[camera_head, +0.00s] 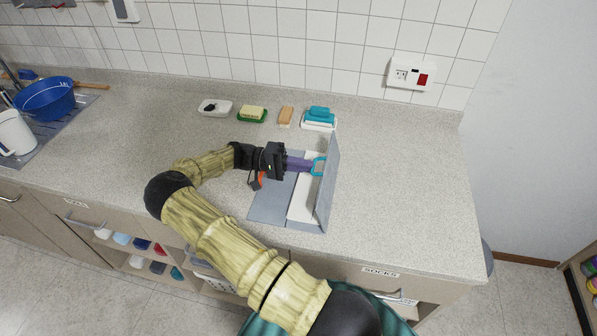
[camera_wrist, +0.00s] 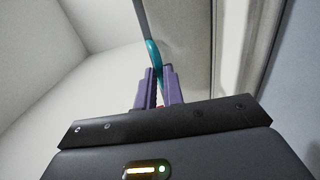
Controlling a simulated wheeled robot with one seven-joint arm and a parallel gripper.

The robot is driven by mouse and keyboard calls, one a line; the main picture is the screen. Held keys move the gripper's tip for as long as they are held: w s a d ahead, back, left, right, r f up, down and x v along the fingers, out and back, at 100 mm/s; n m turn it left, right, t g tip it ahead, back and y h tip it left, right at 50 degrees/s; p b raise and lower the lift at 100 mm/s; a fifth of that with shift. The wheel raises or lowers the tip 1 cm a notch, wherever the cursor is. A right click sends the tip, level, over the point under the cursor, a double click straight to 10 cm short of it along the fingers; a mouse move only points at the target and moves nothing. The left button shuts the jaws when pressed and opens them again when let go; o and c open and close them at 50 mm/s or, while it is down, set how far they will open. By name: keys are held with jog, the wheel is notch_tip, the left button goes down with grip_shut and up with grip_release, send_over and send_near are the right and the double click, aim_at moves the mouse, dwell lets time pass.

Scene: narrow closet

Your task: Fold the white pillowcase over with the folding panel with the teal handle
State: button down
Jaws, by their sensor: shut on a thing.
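The folding board's grey base (camera_head: 268,200) lies on the counter. Its right panel (camera_head: 329,185) stands raised, close to upright, with the teal handle (camera_head: 319,167) on its left face. The white pillowcase (camera_head: 303,200) lies flat on the board, left of the raised panel; my arm and gripper hide part of it. My gripper (camera_head: 308,165) reaches in from the left with its purple fingers at the handle. In the wrist view, the fingers (camera_wrist: 160,88) are closed around the teal handle (camera_wrist: 154,55).
Behind the board stand a white dish (camera_head: 215,107), a green dish with a yellow bar (camera_head: 252,114), an orange-tan block (camera_head: 286,116) and a white dish with teal bars (camera_head: 319,118). The counter right of the panel (camera_head: 405,190) is clear.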

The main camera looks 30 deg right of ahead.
jog(key=shift+a+f, duration=0.15)
jog(key=shift+f, duration=0.55)
jog(key=c, duration=1.5)
grip_release()
jog(key=shift+w, duration=0.1)
jog(key=shift+r, duration=0.3)
notch_tip(320, 180, up, 10)
jog(key=b, duration=0.2)
